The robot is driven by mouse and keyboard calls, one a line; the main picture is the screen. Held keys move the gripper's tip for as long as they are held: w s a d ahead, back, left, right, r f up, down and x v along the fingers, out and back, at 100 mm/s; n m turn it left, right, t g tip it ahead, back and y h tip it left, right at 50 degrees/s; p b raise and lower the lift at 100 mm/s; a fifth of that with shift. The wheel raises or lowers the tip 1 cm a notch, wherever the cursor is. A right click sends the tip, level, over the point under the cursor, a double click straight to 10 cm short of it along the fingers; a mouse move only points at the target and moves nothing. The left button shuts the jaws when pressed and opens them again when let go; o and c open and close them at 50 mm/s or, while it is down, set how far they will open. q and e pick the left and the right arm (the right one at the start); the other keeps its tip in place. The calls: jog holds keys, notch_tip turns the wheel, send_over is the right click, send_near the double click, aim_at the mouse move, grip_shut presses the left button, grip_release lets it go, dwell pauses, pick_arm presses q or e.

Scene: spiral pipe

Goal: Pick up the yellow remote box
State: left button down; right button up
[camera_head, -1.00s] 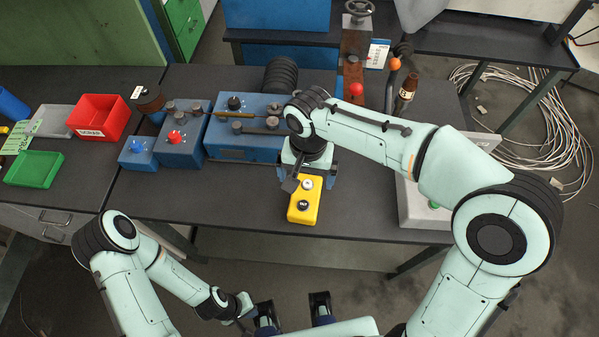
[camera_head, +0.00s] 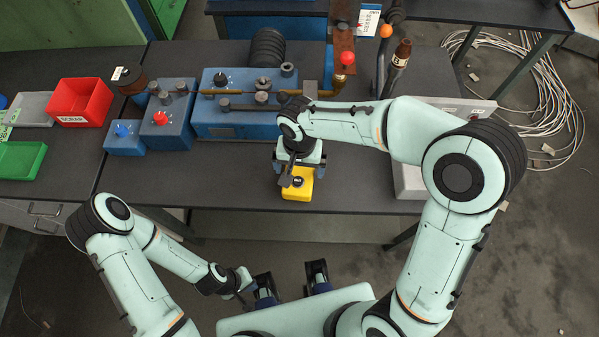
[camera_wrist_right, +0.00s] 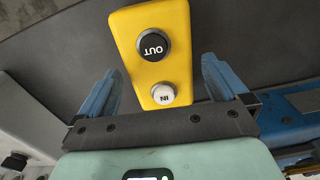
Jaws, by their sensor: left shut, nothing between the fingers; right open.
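The yellow remote box (camera_head: 298,190) lies near the front edge of the dark workbench, partly hidden under my right gripper (camera_head: 299,160). In the right wrist view the yellow box (camera_wrist_right: 160,72) shows a black OUT button and a white IN button. My right gripper (camera_wrist_right: 160,80) is open there, with one blue finger on each side of the box's IN end. I cannot tell whether the fingers touch it. My left gripper (camera_head: 243,283) is shut and empty, low in front of the bench, away from the box.
A blue pipe-bending machine (camera_head: 228,122) stands behind the box, with smaller blue control boxes (camera_head: 166,125) to its left. A red bin (camera_head: 82,100) and a green tray (camera_head: 22,158) are further left. The bench left of the yellow box is clear.

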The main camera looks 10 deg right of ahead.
jog(key=shift+f, duration=1.3)
jog(key=c, duration=1.1)
jog(key=shift+r, duration=0.15)
